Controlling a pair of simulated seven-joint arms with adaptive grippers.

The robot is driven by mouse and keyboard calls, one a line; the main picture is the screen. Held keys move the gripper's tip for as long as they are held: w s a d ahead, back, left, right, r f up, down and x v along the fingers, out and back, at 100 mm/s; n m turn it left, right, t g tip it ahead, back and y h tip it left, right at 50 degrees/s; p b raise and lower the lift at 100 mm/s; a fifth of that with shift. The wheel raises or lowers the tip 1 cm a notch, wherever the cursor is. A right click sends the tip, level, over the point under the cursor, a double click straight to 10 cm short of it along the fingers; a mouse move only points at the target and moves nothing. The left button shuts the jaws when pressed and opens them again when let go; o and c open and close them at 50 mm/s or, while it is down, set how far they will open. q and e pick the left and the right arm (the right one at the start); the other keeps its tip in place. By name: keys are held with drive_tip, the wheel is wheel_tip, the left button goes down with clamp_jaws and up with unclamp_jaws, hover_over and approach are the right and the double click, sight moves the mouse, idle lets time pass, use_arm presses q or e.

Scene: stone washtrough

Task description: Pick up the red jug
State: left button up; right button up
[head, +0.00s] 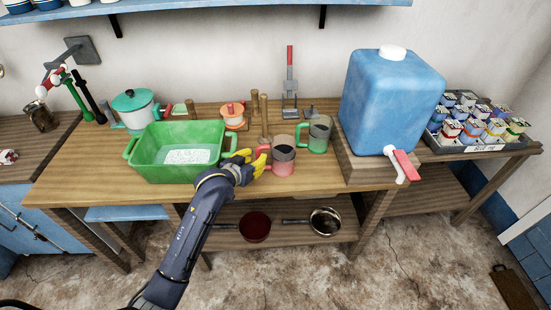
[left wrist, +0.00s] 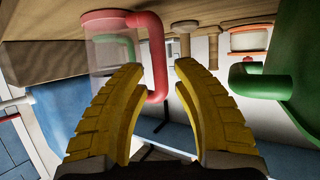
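The red jug (head: 283,160) stands on the wooden table, with a see-through pinkish body and a red handle on its left side. It also shows in the left wrist view (left wrist: 108,58), upside down, with its handle (left wrist: 157,60) toward the gap between the fingers. My left gripper (head: 252,160) has yellow fingers and is just left of the jug at its handle. In the left wrist view the gripper (left wrist: 158,75) is open, its fingers apart on either side of the handle; I cannot tell whether they touch it. My right gripper is out of view.
A green jug (head: 319,135) stands right behind the red one. A green basin (head: 137,160) sits close to the left of my gripper. A big blue water container (head: 390,100) with a red tap stands at right. Wooden pegs (head: 264,115) stand behind the jug.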

sight(259, 155)
use_arm(q)
drive_tip(key=shift+x, duration=1.55)
drive_tip(key=shift+c, duration=0.5)
clamp_jaws()
